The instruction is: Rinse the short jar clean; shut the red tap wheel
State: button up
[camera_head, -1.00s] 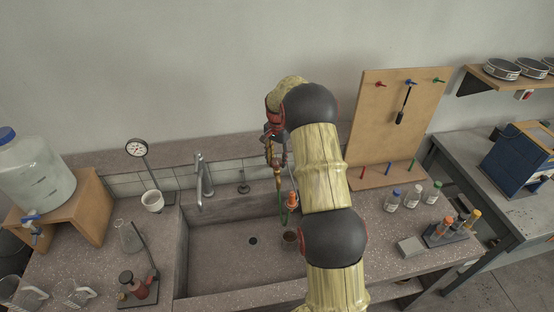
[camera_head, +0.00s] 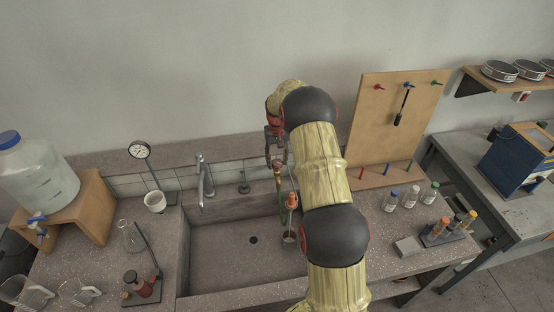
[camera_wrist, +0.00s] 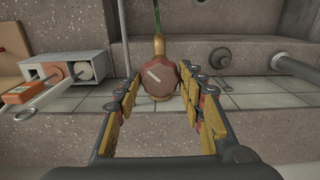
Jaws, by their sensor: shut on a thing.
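The red tap wheel (camera_wrist: 163,78) sits between my fingers in the wrist view, with a pale bar mark on its face and a brass body behind it. My gripper (camera_wrist: 163,98) is shut on the wheel, with a finger on either side of its rim. In the head view my gripper (camera_head: 273,148) is at the back edge of the sink, above the brass tap (camera_head: 278,172). A small short jar (camera_head: 289,238) stands in the sink's right part, below the orange hose end (camera_head: 292,200). Its inside is too small to judge.
The grey sink (camera_head: 225,262) has a drain (camera_head: 253,240) and a tall steel faucet (camera_head: 204,180) at its left. A pegboard (camera_head: 385,120), bottles (camera_head: 411,197) and a rack (camera_head: 447,232) are right.

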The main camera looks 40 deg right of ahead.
aim_at(277, 162)
jog(key=n+p, duration=0.1)
jog(key=n, duration=0.5)
jog(key=shift+n, duration=0.4)
dwell(0.4)
jog(key=o, duration=1.1)
jog(key=shift+c, duration=0.2)
jog(key=shift+o, duration=0.4)
notch_tip(277, 162, up, 12)
